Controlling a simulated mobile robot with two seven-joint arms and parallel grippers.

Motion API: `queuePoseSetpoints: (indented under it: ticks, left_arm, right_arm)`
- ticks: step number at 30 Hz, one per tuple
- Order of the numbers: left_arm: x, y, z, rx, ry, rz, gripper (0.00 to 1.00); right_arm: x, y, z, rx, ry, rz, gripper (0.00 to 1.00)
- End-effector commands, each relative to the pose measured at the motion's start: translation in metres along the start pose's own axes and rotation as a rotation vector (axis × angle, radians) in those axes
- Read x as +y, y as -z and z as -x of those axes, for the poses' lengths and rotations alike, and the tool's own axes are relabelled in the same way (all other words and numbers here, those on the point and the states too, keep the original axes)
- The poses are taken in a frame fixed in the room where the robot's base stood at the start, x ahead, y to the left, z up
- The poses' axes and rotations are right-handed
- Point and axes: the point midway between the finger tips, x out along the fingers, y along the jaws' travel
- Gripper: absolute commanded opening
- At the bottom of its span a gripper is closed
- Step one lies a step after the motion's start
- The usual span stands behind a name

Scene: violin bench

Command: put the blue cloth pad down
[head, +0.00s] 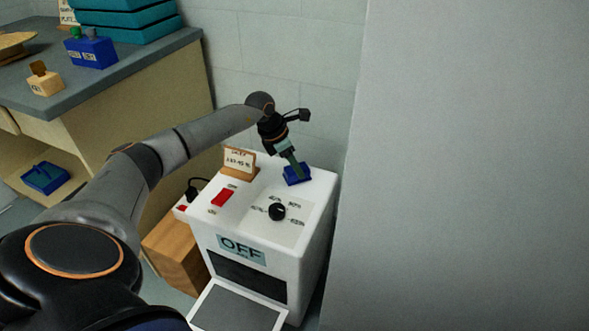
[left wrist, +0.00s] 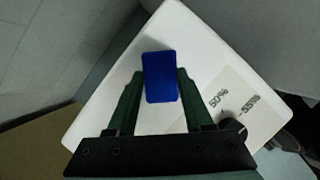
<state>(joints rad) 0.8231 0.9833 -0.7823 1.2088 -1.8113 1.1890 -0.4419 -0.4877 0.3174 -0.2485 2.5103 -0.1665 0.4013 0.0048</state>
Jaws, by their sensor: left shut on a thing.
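The blue cloth pad (head: 297,175) is at the far right part of the white machine's top (head: 262,174) in the head view. My left gripper (head: 295,166) reaches down to it from above and is shut on it. In the left wrist view the pad (left wrist: 160,77) sits between the two green fingers (left wrist: 155,98), with the white top behind it. I cannot tell whether the pad touches the top. My right gripper is not in view.
The machine top carries a small sign (head: 239,160), a red switch (head: 222,197) and a black knob (head: 277,211). An "OFF" label (head: 241,250) is on its front. A grey wall (head: 460,170) stands close on the right. A bench (head: 110,80) is at the left.

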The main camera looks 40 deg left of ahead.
Motion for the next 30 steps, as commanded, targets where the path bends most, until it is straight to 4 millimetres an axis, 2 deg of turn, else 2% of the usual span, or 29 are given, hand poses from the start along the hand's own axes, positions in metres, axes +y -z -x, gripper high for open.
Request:
queuePoseSetpoints:
  ticks: [11,12,19,26,30]
  left_arm:
    - [0.0,0.003,-0.006,-0.001,0.0,0.001,0.07]
    - [0.0,0.002,-0.005,-0.001,0.0,0.001,0.55]
    - [0.0,0.002,-0.005,-0.001,0.0,0.001,0.81]
    - [0.0,0.002,-0.004,-0.001,0.0,0.001,0.81]
    - [0.001,0.0,0.005,-0.002,-0.001,0.0,0.81]
  right_arm:
    - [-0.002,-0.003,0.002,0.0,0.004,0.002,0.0]
    - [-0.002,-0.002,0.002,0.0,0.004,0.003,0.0]
    - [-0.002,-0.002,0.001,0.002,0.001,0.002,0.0]
    - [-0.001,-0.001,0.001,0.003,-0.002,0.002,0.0]
    - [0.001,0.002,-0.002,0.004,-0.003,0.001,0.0]
